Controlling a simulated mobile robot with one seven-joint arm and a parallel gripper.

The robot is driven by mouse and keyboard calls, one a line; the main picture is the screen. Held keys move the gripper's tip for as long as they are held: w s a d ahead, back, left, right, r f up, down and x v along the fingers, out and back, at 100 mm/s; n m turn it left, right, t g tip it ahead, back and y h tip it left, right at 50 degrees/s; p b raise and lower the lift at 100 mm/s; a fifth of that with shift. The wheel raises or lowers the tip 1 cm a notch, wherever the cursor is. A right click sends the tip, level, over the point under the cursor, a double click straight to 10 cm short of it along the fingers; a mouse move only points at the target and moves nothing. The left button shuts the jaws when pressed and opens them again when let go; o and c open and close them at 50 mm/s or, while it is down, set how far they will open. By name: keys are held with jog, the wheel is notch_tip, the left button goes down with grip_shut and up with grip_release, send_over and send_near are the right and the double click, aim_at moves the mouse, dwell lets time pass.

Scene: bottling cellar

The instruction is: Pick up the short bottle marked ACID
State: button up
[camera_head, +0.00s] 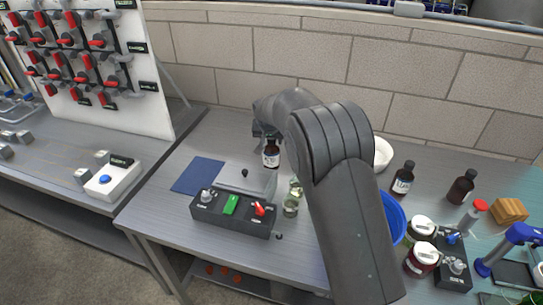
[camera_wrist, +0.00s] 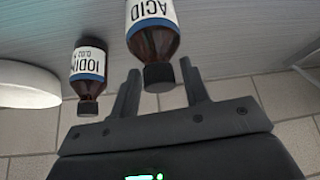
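The brown bottle marked ACID (camera_wrist: 153,38), with a white label, a blue band and a black cap, shows upside down in the wrist view. My gripper (camera_wrist: 162,83) is open, with one finger on each side of the cap and a visible gap beside it. In the head view a brown bottle with a white label (camera_head: 271,154) stands on the bench just below my gripper (camera_head: 265,132); its label is too small to read. My arm hides part of the bench to its right.
A brown iodine bottle (camera_wrist: 88,75) stands close beside the ACID bottle, near a white round dish (camera_wrist: 28,84). A control box (camera_head: 233,214), a blue mat (camera_head: 198,175) and a glass (camera_head: 291,206) are nearer. More bottles (camera_head: 403,178) stand right of my arm.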

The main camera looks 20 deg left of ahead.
grip_shut()
dwell(0.4)
jog(key=shift+r, duration=0.1)
